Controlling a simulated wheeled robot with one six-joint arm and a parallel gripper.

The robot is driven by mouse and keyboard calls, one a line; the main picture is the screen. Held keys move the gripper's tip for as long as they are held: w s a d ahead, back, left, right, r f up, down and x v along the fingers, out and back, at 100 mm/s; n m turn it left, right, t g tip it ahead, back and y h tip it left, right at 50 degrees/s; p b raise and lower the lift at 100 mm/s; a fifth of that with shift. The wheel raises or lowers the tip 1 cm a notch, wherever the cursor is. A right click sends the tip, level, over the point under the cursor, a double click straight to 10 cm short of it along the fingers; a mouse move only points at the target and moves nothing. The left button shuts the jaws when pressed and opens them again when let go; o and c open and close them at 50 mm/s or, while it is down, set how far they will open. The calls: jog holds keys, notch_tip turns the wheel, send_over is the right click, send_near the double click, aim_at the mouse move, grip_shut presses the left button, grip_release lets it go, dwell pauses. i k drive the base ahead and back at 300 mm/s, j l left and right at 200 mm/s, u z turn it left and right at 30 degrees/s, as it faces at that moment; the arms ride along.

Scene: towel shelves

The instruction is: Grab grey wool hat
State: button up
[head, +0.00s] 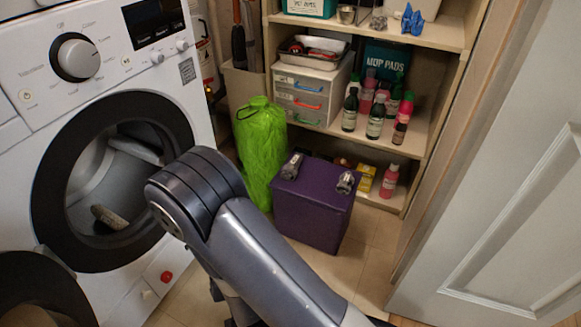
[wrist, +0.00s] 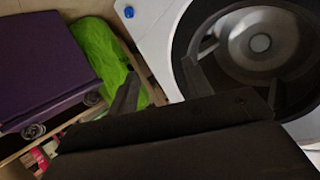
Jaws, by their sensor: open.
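A small grey-brown, soft-looking item (head: 108,217) lies at the lower front edge of the washing machine's round opening in the head view. It may be the grey wool hat, but it is too small to be sure. In the wrist view my gripper (wrist: 160,70) is open, with nothing seen between its dark fingers. It is near the washing machine (wrist: 152,22), whose open drum (wrist: 262,42) shows at the upper right. I cannot make out a hat in the wrist view. My gripper does not show in the head view, where my arm crosses the lower middle.
A purple box (head: 312,212) and a bright green bag (head: 260,150) stand on the floor right of the washer. Shelves (head: 400,30) with bottles and drawers are behind. The round washer door (head: 42,290) hangs open at lower left. A white door (head: 510,190) is at right.

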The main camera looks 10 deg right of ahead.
aim_at(289, 172)
jog(key=i+j+z, duration=0.15)
jog(key=i+j, duration=0.2)
jog(key=j, duration=0.15)
jog(key=i+j+z, duration=0.15)
jog(key=i+j, duration=0.2)
jog(key=j, duration=0.15)
jog(key=z, duration=1.35)
